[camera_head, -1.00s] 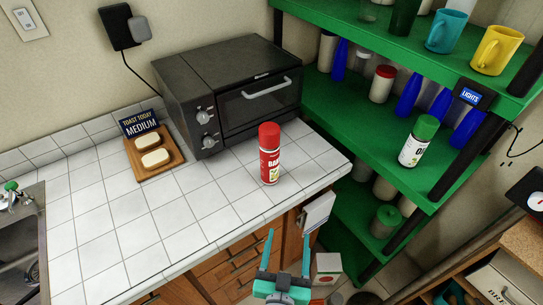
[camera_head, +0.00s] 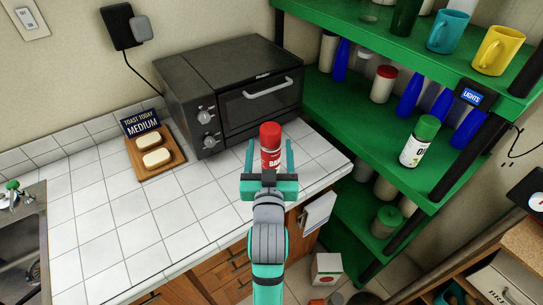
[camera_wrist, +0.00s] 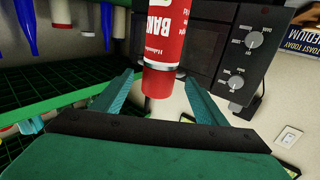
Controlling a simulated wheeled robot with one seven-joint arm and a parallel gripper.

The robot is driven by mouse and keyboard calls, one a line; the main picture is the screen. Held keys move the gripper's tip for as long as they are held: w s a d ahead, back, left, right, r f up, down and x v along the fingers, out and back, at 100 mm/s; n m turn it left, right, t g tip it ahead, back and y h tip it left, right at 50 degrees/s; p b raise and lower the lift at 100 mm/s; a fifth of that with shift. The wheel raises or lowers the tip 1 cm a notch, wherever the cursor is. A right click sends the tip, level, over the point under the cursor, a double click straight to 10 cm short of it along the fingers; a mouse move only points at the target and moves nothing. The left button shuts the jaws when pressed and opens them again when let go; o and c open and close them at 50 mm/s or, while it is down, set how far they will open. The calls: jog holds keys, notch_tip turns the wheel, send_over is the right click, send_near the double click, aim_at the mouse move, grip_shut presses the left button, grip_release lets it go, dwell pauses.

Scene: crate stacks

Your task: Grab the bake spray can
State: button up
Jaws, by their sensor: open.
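The bake spray can (camera_head: 270,144) is red with a red cap and stands upright on the white tiled counter, in front of the toaster oven. My gripper (camera_head: 270,158) is open, its two teal fingers on the left and right of the can in the head view; its palm hides the can's lower part. In the wrist view the can (camera_wrist: 164,50) appears upside down, beyond and between the spread fingertips (camera_wrist: 160,82). I cannot tell how deep it sits between the fingers. No contact shows.
The black toaster oven (camera_head: 225,92) stands close behind the can. A green shelf (camera_head: 345,117) with bottles and mugs rises at the right. A wooden board (camera_head: 170,168) with bread lies at the left. The counter's left front (camera_head: 120,235) is clear.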

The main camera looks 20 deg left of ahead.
jog(key=shift+x, duration=4.25)
jog(key=shift+d, duration=0.1)
jog(key=c, duration=1.7)
jog(key=shift+o, duration=0.2)
jog(key=shift+r, duration=0.1)
